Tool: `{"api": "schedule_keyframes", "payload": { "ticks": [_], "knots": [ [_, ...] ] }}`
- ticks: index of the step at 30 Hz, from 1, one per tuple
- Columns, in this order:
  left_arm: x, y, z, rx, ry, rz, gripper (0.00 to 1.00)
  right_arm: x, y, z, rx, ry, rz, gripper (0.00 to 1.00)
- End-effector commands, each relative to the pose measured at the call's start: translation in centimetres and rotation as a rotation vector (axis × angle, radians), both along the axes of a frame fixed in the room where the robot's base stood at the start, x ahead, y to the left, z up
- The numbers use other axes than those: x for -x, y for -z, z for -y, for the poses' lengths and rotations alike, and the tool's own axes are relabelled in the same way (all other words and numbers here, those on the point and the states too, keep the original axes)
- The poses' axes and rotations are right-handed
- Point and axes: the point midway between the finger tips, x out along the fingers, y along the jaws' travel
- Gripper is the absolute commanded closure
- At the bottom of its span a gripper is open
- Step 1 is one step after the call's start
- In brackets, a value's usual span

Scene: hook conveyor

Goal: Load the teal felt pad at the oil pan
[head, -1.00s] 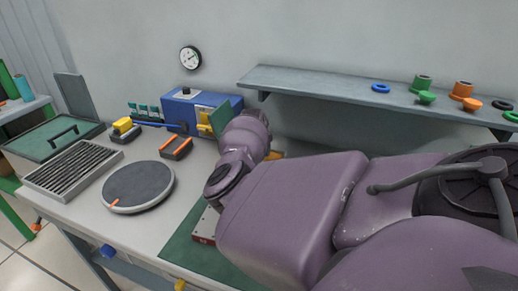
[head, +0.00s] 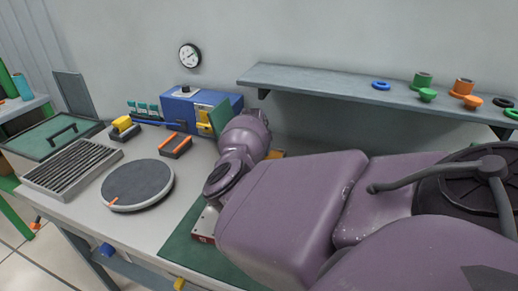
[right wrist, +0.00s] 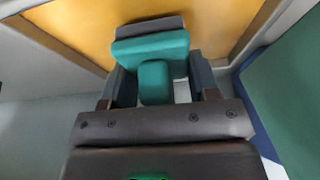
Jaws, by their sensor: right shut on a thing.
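In the right wrist view my right gripper (right wrist: 160,88) is shut on the teal felt pad (right wrist: 150,48). The pad is a teal block with a teal grip between the fingers and a dark grey layer on its far side. It is in front of a yellow-orange surface (right wrist: 215,22) with a pale rim; I cannot tell if that is the oil pan, or if the pad touches it. In the head view my purple right arm hides the right gripper and the pad. My left gripper is in neither view.
A blue box (head: 182,108) stands at the bench's back, with yellow (head: 122,127) and orange (head: 176,145) dark-based blocks nearby. A round turntable (head: 138,183) and ribbed tray (head: 70,168) are left. A wall shelf (head: 320,88) holds coloured rings and spools above my arm.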

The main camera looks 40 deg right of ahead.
Motion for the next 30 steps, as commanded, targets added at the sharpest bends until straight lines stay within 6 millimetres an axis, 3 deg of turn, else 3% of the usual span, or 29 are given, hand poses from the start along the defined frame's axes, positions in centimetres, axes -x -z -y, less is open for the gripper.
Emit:
{"api": "schedule_keyframes", "payload": {
  "ticks": [30],
  "knots": [
    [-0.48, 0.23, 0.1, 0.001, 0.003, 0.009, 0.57, -0.01, 0.99, 0.03, 0.001, 0.0, 0.0, 0.64]
  ]
}}
